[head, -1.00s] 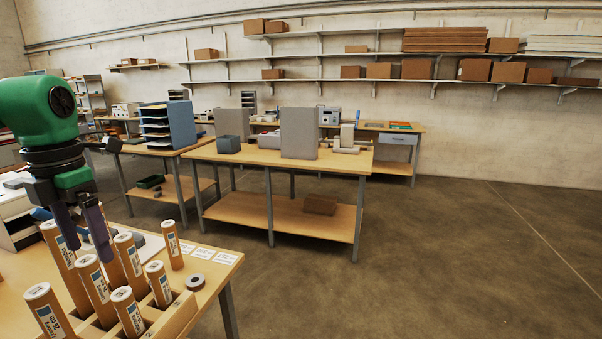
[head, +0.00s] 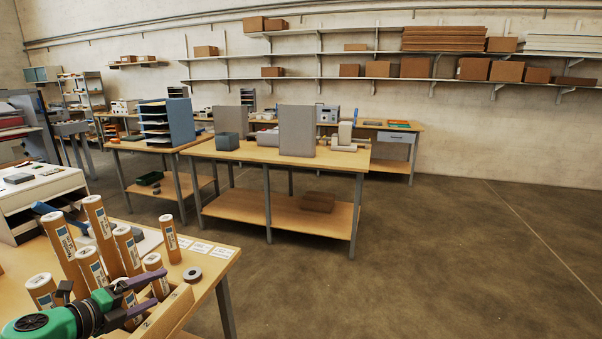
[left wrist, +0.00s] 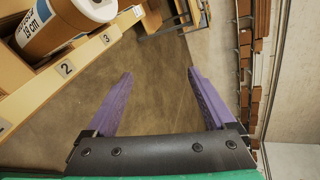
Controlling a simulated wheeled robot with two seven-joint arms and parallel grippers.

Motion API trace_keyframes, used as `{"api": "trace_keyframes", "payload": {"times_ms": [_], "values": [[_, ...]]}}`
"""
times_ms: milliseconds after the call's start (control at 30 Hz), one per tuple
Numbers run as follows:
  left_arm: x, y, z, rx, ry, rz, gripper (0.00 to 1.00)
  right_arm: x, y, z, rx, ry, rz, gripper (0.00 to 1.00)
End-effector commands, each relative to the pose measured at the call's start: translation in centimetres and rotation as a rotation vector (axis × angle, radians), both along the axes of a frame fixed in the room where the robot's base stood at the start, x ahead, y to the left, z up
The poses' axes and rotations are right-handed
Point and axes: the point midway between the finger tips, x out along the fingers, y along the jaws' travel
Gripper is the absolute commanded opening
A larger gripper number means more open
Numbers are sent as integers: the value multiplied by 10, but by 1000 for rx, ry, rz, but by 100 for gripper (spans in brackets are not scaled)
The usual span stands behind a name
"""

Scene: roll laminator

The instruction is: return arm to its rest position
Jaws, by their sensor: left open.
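My left gripper (head: 144,292) is low at the bottom left of the head view, in front of the wooden tube rack (head: 165,314). Its purple fingers point right, across the near tubes. In the left wrist view, its two fingers (left wrist: 160,100) are spread apart with only floor between them. Several brown cardboard tubes (head: 68,245) with white caps stand in the rack. One labelled tube (left wrist: 65,25) shows close up at the top left of the left wrist view, beside the gripper and apart from the fingers. My right gripper is not in view.
A grey tape roll (head: 192,275) and white labels (head: 201,247) lie on the near wooden table (head: 215,261). A separate workbench (head: 235,152) with grey panels stands further back. The floor (head: 420,260) to the right is clear.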

Motion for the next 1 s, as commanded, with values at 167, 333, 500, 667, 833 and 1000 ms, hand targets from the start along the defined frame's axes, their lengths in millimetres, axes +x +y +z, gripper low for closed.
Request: {"api": "trace_keyframes", "payload": {"times_ms": [167, 333, 500, 667, 833, 1000], "values": [[-42, 12, -78, -504, 124, 629, 88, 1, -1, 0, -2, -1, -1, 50], [-104, -6, -136, -784, 352, 1043, 88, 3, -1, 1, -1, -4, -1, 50], [-158, -41, -166, -942, 574, 1295, 88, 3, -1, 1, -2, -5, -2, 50], [-203, -78, -177, -1043, 785, 1464, 88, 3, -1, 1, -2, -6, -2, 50], [-233, -108, -197, -1085, 960, 1575, 88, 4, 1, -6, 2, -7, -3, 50], [-226, -109, -263, -1061, 971, 1587, 88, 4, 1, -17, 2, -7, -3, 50]]}}
